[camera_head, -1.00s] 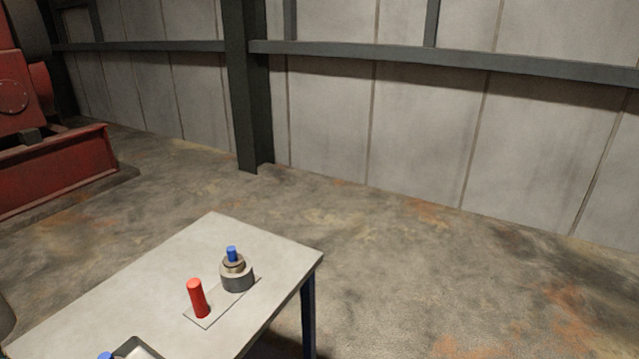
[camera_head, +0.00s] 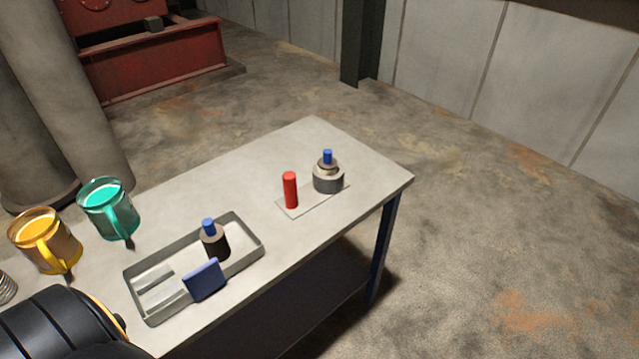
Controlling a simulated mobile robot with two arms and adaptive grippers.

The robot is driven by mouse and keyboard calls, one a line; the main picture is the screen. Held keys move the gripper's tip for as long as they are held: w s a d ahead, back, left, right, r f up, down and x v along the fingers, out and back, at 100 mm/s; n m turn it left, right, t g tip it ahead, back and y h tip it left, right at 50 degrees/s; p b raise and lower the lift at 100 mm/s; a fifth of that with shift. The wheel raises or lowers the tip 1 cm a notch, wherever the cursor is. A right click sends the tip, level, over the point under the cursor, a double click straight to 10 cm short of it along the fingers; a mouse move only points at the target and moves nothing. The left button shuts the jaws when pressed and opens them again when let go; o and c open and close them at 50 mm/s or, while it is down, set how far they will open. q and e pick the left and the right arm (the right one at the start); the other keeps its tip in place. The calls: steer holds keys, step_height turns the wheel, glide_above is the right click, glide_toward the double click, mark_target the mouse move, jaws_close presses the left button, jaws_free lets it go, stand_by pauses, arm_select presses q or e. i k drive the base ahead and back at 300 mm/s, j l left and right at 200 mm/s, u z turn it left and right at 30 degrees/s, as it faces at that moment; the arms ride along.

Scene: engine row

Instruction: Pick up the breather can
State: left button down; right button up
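A squat grey metal can with a stepped neck and a blue top (camera_head: 328,180) stands upright on a thin pale plate (camera_head: 293,211) near the table's far right corner. A slim red cylinder (camera_head: 290,190) stands beside it on the same plate. A dark can with a tan shoulder and blue top (camera_head: 216,242) stands in a grey tray (camera_head: 259,238) further left. No label shows which of these is the breather can. Neither of my grippers is in view.
The tray also holds a flat blue block (camera_head: 204,280) and a pale metal piece (camera_head: 157,284). A teal mug (camera_head: 110,208) and a yellow mug (camera_head: 45,242) stand left. The pale table (camera_head: 262,165) is bare behind the plate; floor is open to the right.

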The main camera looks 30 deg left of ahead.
mark_target(296, 202)
steer(key=u, duration=0.45)
steer(key=i+l+u, duration=0.1)
steer(key=u, duration=0.35)
steer(key=l+u, duration=0.15)
steer(key=u, duration=0.3)
steer(key=i, duration=0.05)
